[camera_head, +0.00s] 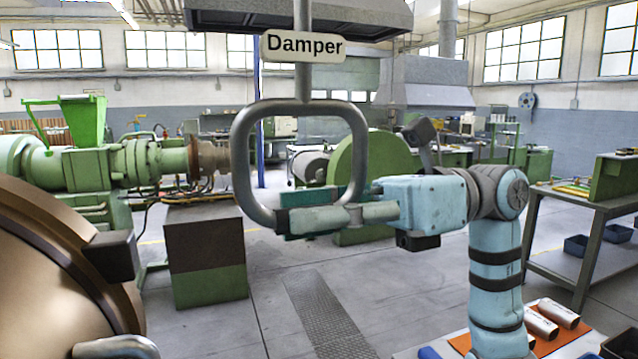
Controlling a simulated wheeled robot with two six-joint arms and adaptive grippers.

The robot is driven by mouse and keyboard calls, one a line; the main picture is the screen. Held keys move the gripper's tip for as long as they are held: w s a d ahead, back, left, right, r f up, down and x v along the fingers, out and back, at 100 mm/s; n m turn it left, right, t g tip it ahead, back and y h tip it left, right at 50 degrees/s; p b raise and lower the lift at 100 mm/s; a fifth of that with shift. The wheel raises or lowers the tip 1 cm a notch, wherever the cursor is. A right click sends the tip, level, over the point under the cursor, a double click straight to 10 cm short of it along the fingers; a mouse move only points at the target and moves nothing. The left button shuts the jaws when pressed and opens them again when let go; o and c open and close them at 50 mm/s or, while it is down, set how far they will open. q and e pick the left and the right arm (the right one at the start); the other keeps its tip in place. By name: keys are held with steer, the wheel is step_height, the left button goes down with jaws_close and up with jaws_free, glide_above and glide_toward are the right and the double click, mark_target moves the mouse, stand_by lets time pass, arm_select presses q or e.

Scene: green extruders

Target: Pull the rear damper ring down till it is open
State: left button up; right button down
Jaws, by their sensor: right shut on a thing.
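The damper ring (236,150) is a grey, rounded metal loop. It hangs from a vertical rod below a white sign reading "Damper" (303,47). My right gripper (300,220) comes in from the right, pale blue with grey-green fingers. It is shut on the bottom bar of the ring, whose lower part is partly hidden behind the fingers. My left gripper is not in view.
A dark grey hood (300,14) is overhead. A large bronze-brown rounded body (50,270) fills the lower left. A green extruder (95,165) stands behind it, and a workbench (590,200) is at right. Cylinders lie on an orange mat (572,338) at lower right.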

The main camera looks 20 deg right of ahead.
steer(key=shift+f, duration=0.55)
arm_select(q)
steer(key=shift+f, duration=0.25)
arm_select(e)
steer(key=c, duration=1.5)
jaws_free()
steer(key=shift+s, duration=0.1)
steer(key=shift+c, duration=0.2)
steer(key=shift+o, duration=0.4)
steer(key=shift+s+r, duration=0.1)
steer(key=shift+s, duration=0.15)
steer(key=shift+w, duration=0.6)
steer(key=d, duration=1.2)
steer(key=shift+w, duration=0.3)
